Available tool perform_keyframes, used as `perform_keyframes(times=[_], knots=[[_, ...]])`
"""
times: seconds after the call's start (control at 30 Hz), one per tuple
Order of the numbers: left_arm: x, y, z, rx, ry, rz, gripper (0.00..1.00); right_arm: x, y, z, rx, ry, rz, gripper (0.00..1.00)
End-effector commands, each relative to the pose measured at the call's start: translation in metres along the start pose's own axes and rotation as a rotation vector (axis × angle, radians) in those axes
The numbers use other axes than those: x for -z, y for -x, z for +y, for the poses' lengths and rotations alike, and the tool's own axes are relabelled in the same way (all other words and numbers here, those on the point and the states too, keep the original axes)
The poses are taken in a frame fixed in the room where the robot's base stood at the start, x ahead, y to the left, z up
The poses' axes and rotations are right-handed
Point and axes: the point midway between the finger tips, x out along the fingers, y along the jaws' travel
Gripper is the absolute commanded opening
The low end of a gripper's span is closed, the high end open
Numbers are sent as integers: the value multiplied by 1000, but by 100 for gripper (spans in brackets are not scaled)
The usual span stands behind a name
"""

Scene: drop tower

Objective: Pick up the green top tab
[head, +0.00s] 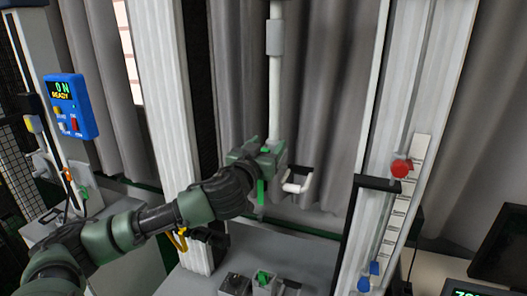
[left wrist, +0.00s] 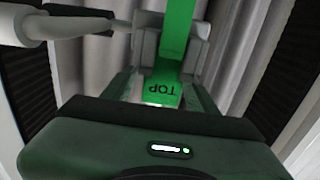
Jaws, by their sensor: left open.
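The green tab (left wrist: 164,88), lettered TOP, shows in the left wrist view as a bright green strip running up the middle. In the head view a green strip (head: 261,191) hangs just below my left gripper (head: 268,150). My left gripper is open. In the wrist view its two fingers (left wrist: 170,45) stand on either side of the green strip; I cannot tell whether either touches it. The gripper hides part of the tab in the head view. My right gripper is not in view.
A white vertical rod (head: 275,80) and a white handle (head: 298,182) are close to my left gripper. White columns stand left (head: 163,100) and right. A blue control box (head: 72,106) is at left. Small blocks (head: 263,282) sit on the base below. Grey curtains hang behind.

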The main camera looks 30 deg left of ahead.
Motion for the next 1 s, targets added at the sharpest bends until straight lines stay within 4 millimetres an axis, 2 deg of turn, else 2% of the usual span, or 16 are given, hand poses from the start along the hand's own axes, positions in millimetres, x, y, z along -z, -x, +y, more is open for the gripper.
perform_keyframes(times=[0.1,0.23,0.27,0.4,0.47,0.8,1.0], knots=[[-1,-3,0,-1,-1,0,58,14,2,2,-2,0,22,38],[-1,-3,0,-1,-1,0,58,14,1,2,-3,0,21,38],[-1,-3,0,-1,-1,0,55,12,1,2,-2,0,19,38],[-1,-3,0,-1,-1,0,16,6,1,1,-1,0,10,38],[-1,-3,0,-1,-1,0,0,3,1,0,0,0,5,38],[1,-3,0,0,-1,1,0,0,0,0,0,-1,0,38],[20,-3,0,0,2,6,0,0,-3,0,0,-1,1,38]])
